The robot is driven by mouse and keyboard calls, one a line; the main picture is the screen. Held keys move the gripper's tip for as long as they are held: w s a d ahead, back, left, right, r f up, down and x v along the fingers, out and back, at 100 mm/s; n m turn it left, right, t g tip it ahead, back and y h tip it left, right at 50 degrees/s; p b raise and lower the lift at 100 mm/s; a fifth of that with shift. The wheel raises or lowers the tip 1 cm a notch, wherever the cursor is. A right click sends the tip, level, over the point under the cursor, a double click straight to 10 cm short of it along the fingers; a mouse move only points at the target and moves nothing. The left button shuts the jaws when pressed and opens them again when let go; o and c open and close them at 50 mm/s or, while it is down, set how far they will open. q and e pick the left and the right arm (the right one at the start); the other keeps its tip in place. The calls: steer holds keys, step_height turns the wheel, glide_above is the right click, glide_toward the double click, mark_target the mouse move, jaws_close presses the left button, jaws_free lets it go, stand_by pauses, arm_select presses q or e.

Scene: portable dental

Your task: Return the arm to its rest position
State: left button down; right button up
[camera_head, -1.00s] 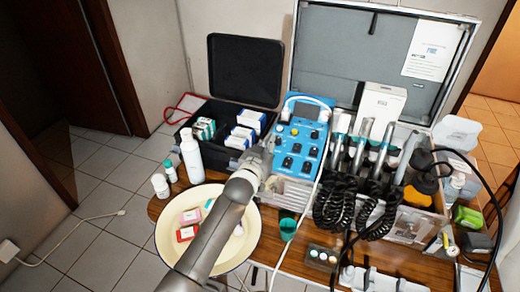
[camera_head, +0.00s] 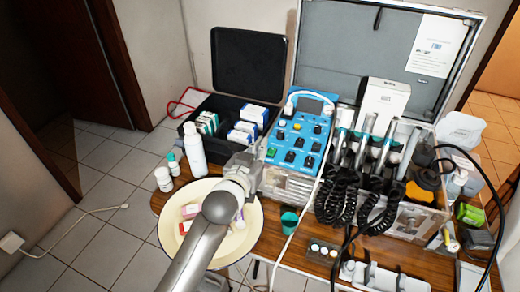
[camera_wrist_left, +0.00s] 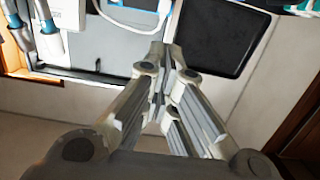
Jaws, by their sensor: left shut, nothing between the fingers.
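My left arm comes in from the bottom of the head view, over the cream round tray (camera_head: 172,258). My left gripper (camera_head: 247,165) is above the tray's far edge, in front of the blue control unit (camera_head: 298,138). In the left wrist view the left gripper's fingers (camera_wrist_left: 160,60) meet at their tips, shut, with nothing between them. My arm hides part of the tray and some of the small items on it. My right gripper is not in view.
A black open case (camera_head: 205,155) with boxes stands left of the control unit. A white bottle (camera_head: 194,152) and small bottles (camera_head: 163,179) stand by the tray. A teal cup (camera_head: 289,222), handpieces with coiled black cords (camera_head: 338,190) and a dark small tray (camera_head: 322,251) crowd the right.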

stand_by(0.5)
arm_select(q)
steer(key=s+a+f+n+g+y, duration=0.25)
steer(key=s+a+f+g, duration=0.25)
steer(key=s+a+f, duration=0.5)
steer(key=s+a+f+g+y, duration=0.1)
steer(key=s+a+f+g, duration=0.1)
steer(key=s, duration=0.6)
steer(key=s+a+f+g+y, duration=0.1)
steer(key=s+a+f+g, duration=0.15)
steer(key=s, duration=0.65)
steer(key=s+a+f+g, duration=0.2)
steer(key=s+a+g, duration=0.1)
steer(key=s, duration=0.5)
step_height(320, 180, down, 27)
steer(key=s+m, duration=0.1)
steer(key=s, duration=0.1)
steer(key=s+a+f+g, duration=0.2)
steer(key=s+f, duration=1.3)
steer(key=s, duration=0.1)
steer(key=shift+s+a+f, duration=0.25)
steer(key=shift+s+f, duration=0.1)
steer(key=shift+s, duration=0.05)
